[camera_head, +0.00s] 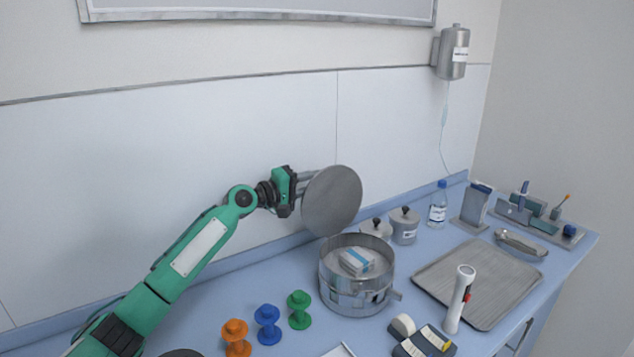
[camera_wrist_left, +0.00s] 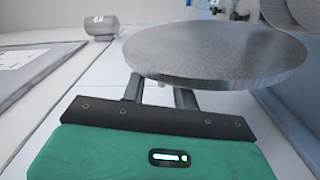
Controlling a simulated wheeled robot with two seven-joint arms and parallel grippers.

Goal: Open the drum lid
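The drum (camera_head: 345,298) is a round metal vessel on the blue counter. Its top is uncovered and a white-and-blue pack (camera_head: 356,261) shows inside. The round grey lid (camera_head: 332,201) stands steeply tilted above the drum's back left rim; whether it joins the rim is unclear. My left gripper (camera_head: 308,184) is at the lid's left, with its fingers reaching behind the disc. In the left wrist view the lid (camera_wrist_left: 215,55) covers the fingertips, and the two fingers (camera_wrist_left: 159,92) stand apart. A small pale bit shows between them. My right gripper is out of view.
Orange (camera_head: 236,338), blue (camera_head: 267,325) and green (camera_head: 299,309) spools stand left of the drum. Two lidded canisters (camera_head: 404,226) stand close behind it. A metal tray (camera_head: 480,283) and an upright white torch (camera_head: 459,300) are to the right. The wall is close behind.

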